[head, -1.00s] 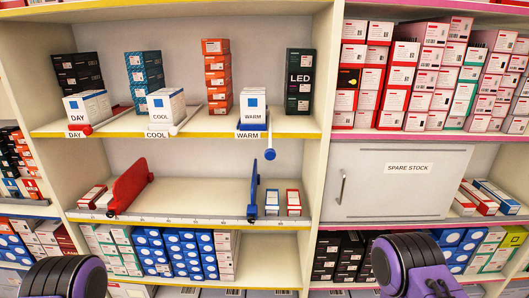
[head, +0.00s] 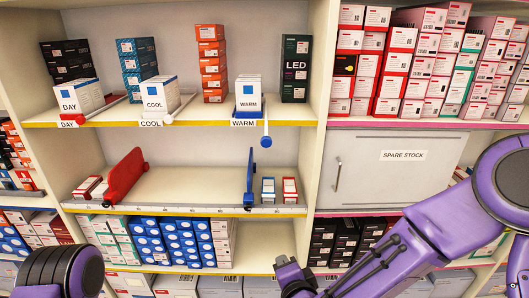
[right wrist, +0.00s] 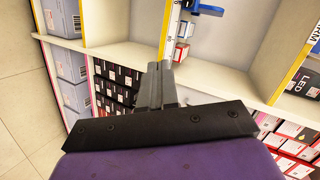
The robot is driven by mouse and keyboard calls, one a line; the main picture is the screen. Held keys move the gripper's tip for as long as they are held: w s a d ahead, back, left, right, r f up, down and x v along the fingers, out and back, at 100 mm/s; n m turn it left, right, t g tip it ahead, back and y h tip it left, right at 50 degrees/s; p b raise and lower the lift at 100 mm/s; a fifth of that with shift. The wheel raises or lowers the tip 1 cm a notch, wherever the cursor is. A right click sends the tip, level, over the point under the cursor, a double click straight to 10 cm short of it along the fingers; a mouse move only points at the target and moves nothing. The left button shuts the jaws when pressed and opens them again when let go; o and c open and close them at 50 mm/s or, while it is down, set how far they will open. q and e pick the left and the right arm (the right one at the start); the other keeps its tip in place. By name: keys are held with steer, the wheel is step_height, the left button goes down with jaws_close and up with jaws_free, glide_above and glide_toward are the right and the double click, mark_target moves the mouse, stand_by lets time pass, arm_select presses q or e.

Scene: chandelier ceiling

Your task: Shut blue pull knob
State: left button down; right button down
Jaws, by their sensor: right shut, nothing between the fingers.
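White boxes (head: 248,95) with a blue square stand in that tray on the upper shelf. My right gripper (head: 284,262) is low in the head view, below the knob and well apart from it, in front of the lower shelves. In the right wrist view its fingers (right wrist: 157,84) are together with nothing between them. My left arm shows at the bottom left, but its gripper is out of view.
A blue divider (head: 250,178) and a red divider (head: 125,177) stand on the middle shelf, with small boxes beside them. The DAY and COOL trays have red and white rods (head: 174,108). A grey SPARE STOCK door (head: 392,165) is at right. The middle shelf's centre is clear.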

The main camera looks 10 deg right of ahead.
mark_target(266, 144)
steer(key=s+a+r+m+t, duration=0.2)
steer(key=r+m, duration=0.3)
steer(key=r, duration=0.4)
steer(key=s+a+r+m+t, duration=0.1)
steer(key=a+r+m, duration=0.2)
steer(key=r+m, duration=0.35)
steer(key=s+a+r+m+t, duration=0.2)
steer(key=r+m, duration=0.2)
steer(key=r, duration=0.6)
steer(key=w+d+m+h+p, duration=0.1)
steer(key=w+m, duration=0.1)
steer(key=w, duration=0.2)
steer(key=w+d+m+h+p, duration=0.1)
steer(key=w+m+p, duration=0.1)
steer(key=w+m, duration=0.1)
steer(key=w+d+m+p, duration=0.1)
steer(key=w+m+p, duration=0.1)
steer(key=w, duration=0.3)
steer(key=shift+w+d+r+m+h, duration=0.2)
steer(key=shift+d+r+m+h, duration=0.05)
steer(key=shift+h, duration=0.15)
steer(key=shift+w+d+f, duration=0.1)
steer(key=shift+w+f, duration=0.05)
steer(key=shift+w, duration=0.4)
